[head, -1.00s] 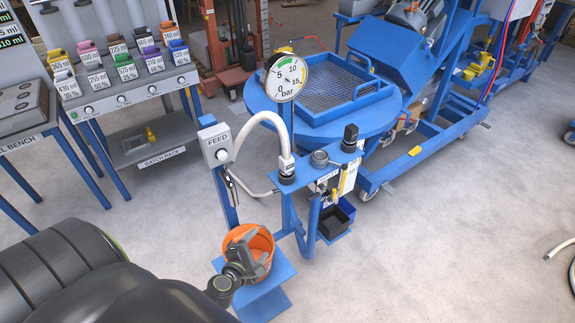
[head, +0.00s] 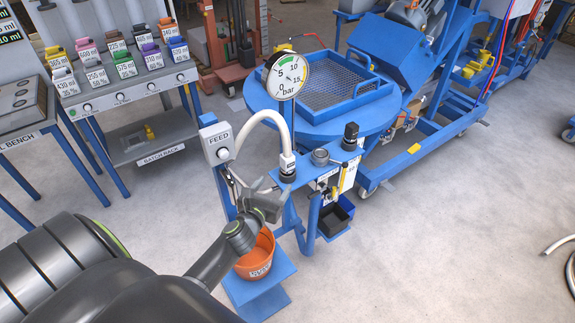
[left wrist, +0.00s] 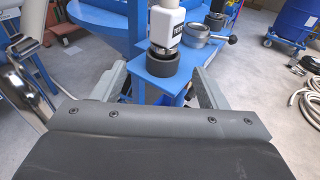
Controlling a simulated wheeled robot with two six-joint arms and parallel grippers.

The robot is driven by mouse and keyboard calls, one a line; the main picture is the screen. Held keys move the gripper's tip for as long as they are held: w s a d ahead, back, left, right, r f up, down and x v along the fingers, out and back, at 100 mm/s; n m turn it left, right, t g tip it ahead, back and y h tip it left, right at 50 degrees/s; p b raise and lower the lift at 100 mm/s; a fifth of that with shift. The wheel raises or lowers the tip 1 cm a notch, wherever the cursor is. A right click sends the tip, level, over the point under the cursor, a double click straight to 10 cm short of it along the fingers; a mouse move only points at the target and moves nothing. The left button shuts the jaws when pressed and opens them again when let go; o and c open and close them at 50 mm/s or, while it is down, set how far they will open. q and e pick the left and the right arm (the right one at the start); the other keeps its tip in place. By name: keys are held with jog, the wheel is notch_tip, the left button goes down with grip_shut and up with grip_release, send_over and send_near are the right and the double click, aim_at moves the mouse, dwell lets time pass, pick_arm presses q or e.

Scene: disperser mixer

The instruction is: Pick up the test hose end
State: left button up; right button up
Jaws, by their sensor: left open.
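The test hose end (head: 287,165) is a white fitting with a label, at the end of a thick white hose (head: 262,118). It stands upright in a black collar on the blue stand (head: 320,160). In the left wrist view the test hose end (left wrist: 166,24) and its dark collar (left wrist: 162,66) show between and beyond the fingers. My left gripper (head: 272,187) is open, just below and left of the hose end in the head view. The left wrist view shows its two fingers (left wrist: 163,82) apart with nothing held. My right gripper is out of view.
A grey FEED box (head: 217,143) stands left of the hose. An orange bucket (head: 258,257) sits below my left gripper. The pressure gauge (head: 286,76) rises behind the hose. A metal ring fitting (left wrist: 193,36) with a handle is beside the hose end.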

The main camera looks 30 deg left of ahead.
aim_at(284, 172)
pick_arm(q)
jog(key=x, duration=0.4)
jog(key=shift+w+a, duration=0.1)
jog(key=shift+w, duration=0.15)
jog(key=shift+d+r+b+x, duration=0.1)
jog(key=shift+b+x, duration=0.2)
jog(key=shift+x, duration=1.05)
jog(key=shift+d+r+b+x, duration=0.1)
jog(key=shift+b+x, duration=0.15)
jog(key=shift+x, duration=1.1)
jog(key=shift+r, duration=0.1)
jog(key=shift+c, duration=0.9)
jog(key=c, duration=1)
